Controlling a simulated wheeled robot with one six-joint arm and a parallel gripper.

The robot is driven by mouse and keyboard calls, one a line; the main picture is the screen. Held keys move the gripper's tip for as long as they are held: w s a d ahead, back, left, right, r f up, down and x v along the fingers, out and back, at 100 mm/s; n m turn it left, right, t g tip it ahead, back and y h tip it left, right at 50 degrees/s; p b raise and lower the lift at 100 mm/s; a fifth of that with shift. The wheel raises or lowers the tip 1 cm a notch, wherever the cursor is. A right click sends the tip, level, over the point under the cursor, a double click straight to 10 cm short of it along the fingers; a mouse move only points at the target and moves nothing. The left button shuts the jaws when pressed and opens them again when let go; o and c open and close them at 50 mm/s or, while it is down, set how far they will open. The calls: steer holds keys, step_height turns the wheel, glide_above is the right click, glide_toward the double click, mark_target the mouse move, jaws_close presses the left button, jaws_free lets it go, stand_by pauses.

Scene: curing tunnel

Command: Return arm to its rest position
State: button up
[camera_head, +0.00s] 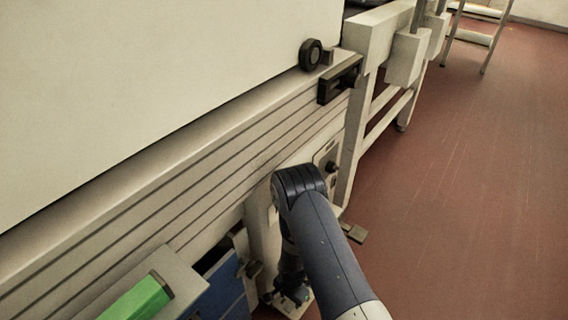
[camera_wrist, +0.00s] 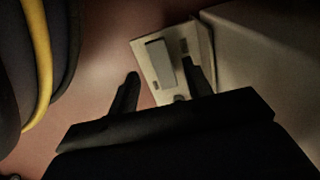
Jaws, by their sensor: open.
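My arm reaches up from the bottom of the head view and bends at a dark elbow beside the machine. In the wrist view, the two dark fingers of my gripper (camera_wrist: 163,88) stand apart with nothing held between them. A pale plate with a raised block (camera_wrist: 157,62) lies beyond the fingertips, above the floor or on it; I cannot tell which. In the head view my gripper is mostly hidden behind the arm, low beside the machine's leg.
The pale machine (camera_head: 190,165) with ribbed side fills the left. A black knob (camera_head: 311,54) and black handle (camera_head: 340,80) jut from it. Red floor (camera_head: 470,190) is clear on the right.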

mark_target(292, 306)
step_height(292, 306, down, 4)
steer(key=shift+f+b, duration=0.1)
steer(key=shift+b, duration=0.45)
steer(key=shift+s+d+n+p, duration=0.25)
steer(key=shift+d+n+p, duration=0.1)
steer(key=shift+n+p, duration=0.6)
steer(key=shift+a+f+b, duration=0.1)
steer(key=shift+f+b, duration=0.05)
steer(key=shift+b, duration=0.25)
